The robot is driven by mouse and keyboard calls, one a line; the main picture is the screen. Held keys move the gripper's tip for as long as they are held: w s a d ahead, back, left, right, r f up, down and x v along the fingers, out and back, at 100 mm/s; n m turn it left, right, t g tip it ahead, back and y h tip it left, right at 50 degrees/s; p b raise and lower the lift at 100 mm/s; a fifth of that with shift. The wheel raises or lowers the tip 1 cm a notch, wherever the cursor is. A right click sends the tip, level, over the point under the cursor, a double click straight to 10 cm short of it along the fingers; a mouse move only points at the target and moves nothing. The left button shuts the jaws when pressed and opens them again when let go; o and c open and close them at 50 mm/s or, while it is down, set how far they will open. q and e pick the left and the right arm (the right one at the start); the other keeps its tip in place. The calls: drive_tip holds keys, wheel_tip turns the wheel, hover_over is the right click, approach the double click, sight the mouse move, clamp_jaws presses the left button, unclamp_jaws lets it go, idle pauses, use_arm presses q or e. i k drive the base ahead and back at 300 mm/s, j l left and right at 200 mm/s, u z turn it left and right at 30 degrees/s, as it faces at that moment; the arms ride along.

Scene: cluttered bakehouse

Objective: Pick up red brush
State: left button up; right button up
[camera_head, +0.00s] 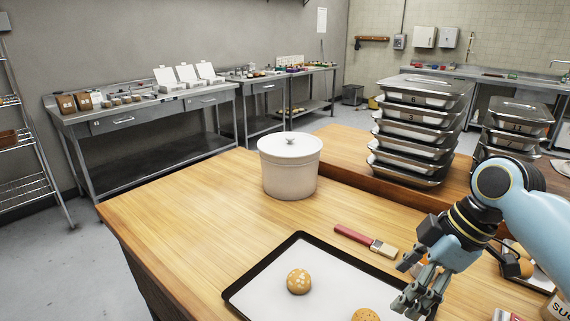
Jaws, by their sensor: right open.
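The red brush (364,240) lies flat on the wooden table, just behind the black baking tray. Its red handle points to the left and its pale bristle end to the right. My right gripper (415,290) comes in from the right, with its fingers pointing down over the right side of the tray. It is open, with nothing seen between its fingers, and is apart from the brush, nearer to me and to the right of it. My left gripper is not in view.
The baking tray (262,270) holds buns on white paper. A white lidded pot (289,168) stands behind the brush. Stacked metal pans (420,125) stand at the back right. The table's left part (180,215) is clear. Steel benches line the far wall.

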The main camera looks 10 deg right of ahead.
sight(378, 246)
drive_tip(key=k+j, duration=0.8)
